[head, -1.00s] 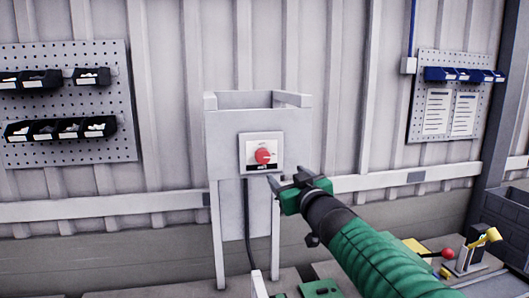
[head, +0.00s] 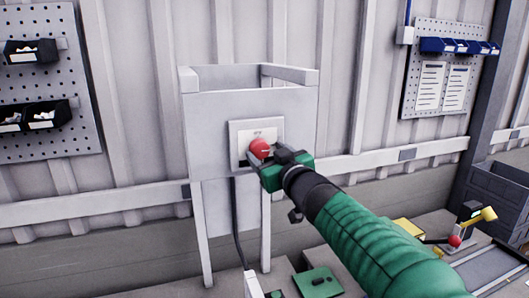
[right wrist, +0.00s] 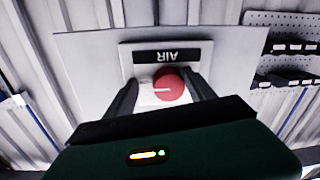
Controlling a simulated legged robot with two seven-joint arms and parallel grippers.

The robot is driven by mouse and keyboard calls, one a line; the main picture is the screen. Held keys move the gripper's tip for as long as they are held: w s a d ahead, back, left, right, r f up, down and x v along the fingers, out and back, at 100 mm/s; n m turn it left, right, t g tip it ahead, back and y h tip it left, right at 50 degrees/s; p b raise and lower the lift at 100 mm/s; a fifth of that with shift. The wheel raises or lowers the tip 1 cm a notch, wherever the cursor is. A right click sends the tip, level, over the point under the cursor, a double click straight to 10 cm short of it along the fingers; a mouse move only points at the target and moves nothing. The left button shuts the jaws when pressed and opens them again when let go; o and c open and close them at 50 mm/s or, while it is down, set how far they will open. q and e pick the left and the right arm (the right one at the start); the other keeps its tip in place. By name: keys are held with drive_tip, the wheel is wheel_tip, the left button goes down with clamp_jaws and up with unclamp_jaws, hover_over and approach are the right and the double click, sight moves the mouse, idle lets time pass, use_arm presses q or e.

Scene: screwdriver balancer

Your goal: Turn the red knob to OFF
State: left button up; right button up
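The red knob (head: 260,149) sits on a pale switch plate (head: 240,129) on the front of a grey box on legs. In the right wrist view the round red knob (right wrist: 170,85) shows a light line mark, below a dark label reading "AIR" upside down. My right gripper (head: 268,155) is at the knob in the head view. In the right wrist view its two dark fingers (right wrist: 163,88) stand apart, on either side of the knob. I cannot tell whether they touch it. The OFF marking is not readable. My left gripper is not in view.
Perforated boards with small bins hang at the left (head: 45,90) and right (head: 455,70). A bench at the lower right carries a small red-knobbed device (head: 455,241). A dark crate (head: 497,200) stands at the far right. A cable (head: 236,220) hangs below the switch.

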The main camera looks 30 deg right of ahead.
drive_tip(key=shift+c, duration=0.7)
drive_tip(key=shift+a, duration=0.15)
drive_tip(key=shift+c, duration=1.2)
drive_tip(key=shift+w+a+r, duration=0.15)
drive_tip(key=shift+w+a, duration=0.05)
drive_tip(key=shift+a, duration=0.4)
drive_tip(key=c, duration=0.5)
drive_tip(key=shift+c, duration=2.4)
drive_tip(key=shift+s+d, duration=0.1)
drive_tip(key=shift+d, duration=0.2)
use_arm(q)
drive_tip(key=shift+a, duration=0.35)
